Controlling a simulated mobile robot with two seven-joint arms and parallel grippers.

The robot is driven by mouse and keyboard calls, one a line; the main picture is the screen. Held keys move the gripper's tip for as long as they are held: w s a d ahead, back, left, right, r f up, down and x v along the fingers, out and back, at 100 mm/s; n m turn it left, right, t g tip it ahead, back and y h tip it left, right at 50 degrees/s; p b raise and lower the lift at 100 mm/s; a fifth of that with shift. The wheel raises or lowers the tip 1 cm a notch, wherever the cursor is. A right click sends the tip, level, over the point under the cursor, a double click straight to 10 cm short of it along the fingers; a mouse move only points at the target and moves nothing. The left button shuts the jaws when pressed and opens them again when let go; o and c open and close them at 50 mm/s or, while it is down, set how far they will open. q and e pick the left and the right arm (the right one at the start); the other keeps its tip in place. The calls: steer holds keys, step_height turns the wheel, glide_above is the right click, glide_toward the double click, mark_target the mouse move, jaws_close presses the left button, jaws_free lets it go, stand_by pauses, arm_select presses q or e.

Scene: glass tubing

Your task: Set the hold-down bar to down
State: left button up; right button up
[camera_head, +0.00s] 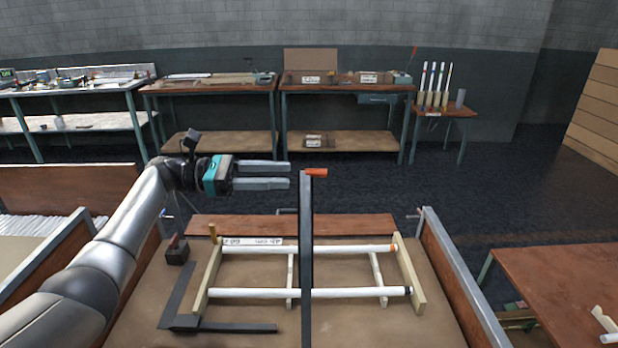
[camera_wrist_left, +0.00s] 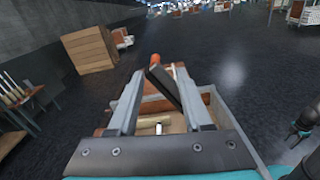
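The hold-down bar (camera_head: 307,255) is a long dark bar with an orange handle (camera_head: 316,172) at its far end. In the head view it crosses in front of two white glass tubes (camera_head: 345,248) lying on a wooden rack (camera_head: 412,270). It looks raised, with its handle above the tray's far edge. My left gripper (camera_head: 289,174) is open, its two fingers pointing right just left of the handle, with a small gap. In the left wrist view the bar (camera_wrist_left: 177,92) and orange tip (camera_wrist_left: 182,65) show beyond the fingers.
A black L-shaped piece (camera_head: 225,326) and a small dark block (camera_head: 177,252) lie left of the rack. Raised side boards (camera_head: 455,270) flank the work surface. Benches (camera_head: 345,85) stand along the back wall, and a brown table (camera_head: 565,290) is at right.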

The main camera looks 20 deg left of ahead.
arm_select(q)
steer(key=v, duration=0.4)
steer(key=shift+a, duration=0.1)
stand_by(0.4)
